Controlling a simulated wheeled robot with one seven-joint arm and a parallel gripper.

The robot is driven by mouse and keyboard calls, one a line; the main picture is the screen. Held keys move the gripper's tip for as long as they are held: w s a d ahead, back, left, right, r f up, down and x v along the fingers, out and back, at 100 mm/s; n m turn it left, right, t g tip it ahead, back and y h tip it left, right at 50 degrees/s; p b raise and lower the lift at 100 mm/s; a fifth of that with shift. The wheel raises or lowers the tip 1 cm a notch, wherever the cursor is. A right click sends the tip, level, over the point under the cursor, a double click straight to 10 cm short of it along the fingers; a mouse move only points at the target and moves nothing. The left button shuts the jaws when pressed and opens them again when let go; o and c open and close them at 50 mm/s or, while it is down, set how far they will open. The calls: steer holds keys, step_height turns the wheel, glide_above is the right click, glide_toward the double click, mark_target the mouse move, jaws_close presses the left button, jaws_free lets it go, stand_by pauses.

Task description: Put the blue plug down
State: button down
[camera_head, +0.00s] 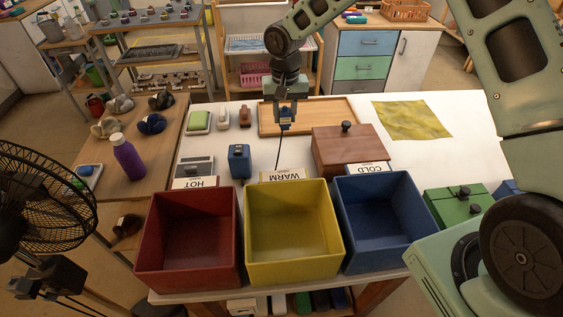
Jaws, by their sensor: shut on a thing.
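The blue plug (285,124) hangs in my gripper (286,112), near the front left part of the wooden tray (333,107). My gripper points down and is shut on the plug. A dark cord runs from the plug down towards the white table behind the yellow bin. I cannot tell how high the plug is above the tray or table.
Red (190,240), yellow (294,232) and blue (388,221) bins line the front edge, with labels HOT, WARM and COLD behind them. A brown lidded box (345,152) stands right of the plug. A small blue device (240,161) stands to its left. White table (213,143) shows between them.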

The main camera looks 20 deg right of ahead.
steer(key=shift+s+f+p, duration=0.15)
steer(key=shift+f+p, duration=1.3)
steer(key=shift+f, duration=7.05)
steer(key=c, duration=1.1)
jaws_free()
steer(key=shift+o, duration=0.2)
